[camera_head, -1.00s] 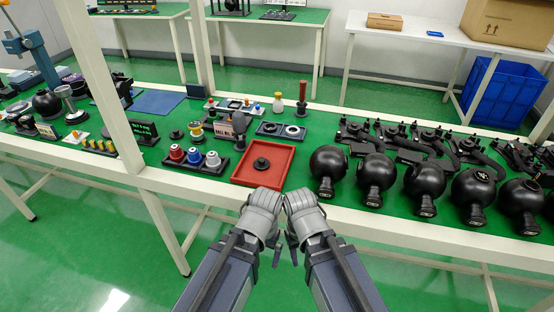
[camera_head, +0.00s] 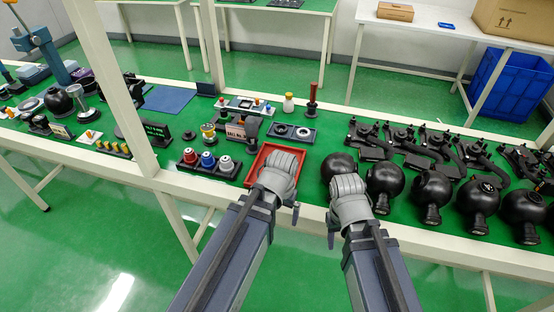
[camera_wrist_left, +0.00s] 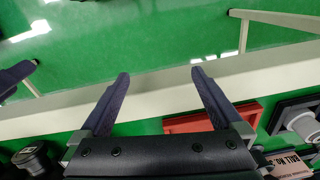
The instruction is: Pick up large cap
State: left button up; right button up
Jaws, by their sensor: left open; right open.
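The red tray (camera_head: 252,170) lies on the green bench, partly covered by my left gripper (camera_head: 275,200). The black round knobbed piece seen in this tray earlier, possibly the large cap, is hidden behind my left gripper now. In the left wrist view my left gripper (camera_wrist_left: 158,85) is open and empty, its two fingers apart over the bench's pale front edge. The red tray (camera_wrist_left: 215,117) shows there just beyond the right finger. My right gripper (camera_head: 355,215) is open in front of the black spheres at the bench edge.
Several black round housings (camera_head: 432,188) stand along the front right. A rack with red, blue and white-topped pieces (camera_head: 208,163) sits left of the tray. A dark plate with two rings (camera_head: 291,132) lies behind it. A pale upright post (camera_head: 115,90) rises at the left.

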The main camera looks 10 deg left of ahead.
pick_arm(q)
jog(key=shift+t+h, duration=0.5)
jog(key=shift+t, duration=0.2)
jog(key=w+a+r+p, duration=0.1)
jog(key=w+r, duration=0.1)
jog(key=w+a+r+p, duration=0.2)
jog(key=w, duration=0.1)
jog(key=w+a+r+p, duration=0.1)
jog(key=w+a+r, duration=0.1)
jog(key=w, duration=0.1)
jog(key=shift+p, duration=0.3)
jog(key=shift+w+a+f+m+t+h+b, duration=0.15)
jog(key=shift+w+a+m+t+b, duration=0.35)
jog(key=shift+w, duration=1.05)
jog(key=shift+w+a+f+m+t+h+b, duration=0.1)
jog(key=shift+w+a+f+t+b, duration=0.15)
jog(key=shift+w+a, duration=0.9)
jog(key=shift+w+a+f+m+t+h+b, duration=0.15)
jog(key=shift+w+m+t+b, duration=0.25)
jog(key=shift+w, duration=1.6)
pick_arm(e)
jog(key=shift+r, duration=1.65)
jog(key=shift+f, duration=0.1)
pick_arm(q)
jog(key=b+x, duration=0.5)
jog(key=shift+s+d+f, duration=0.15)
jog(key=shift+d, duration=0.15)
pick_arm(e)
notch_tip(320, 180, down, 5)
jog(key=shift+r, duration=0.2)
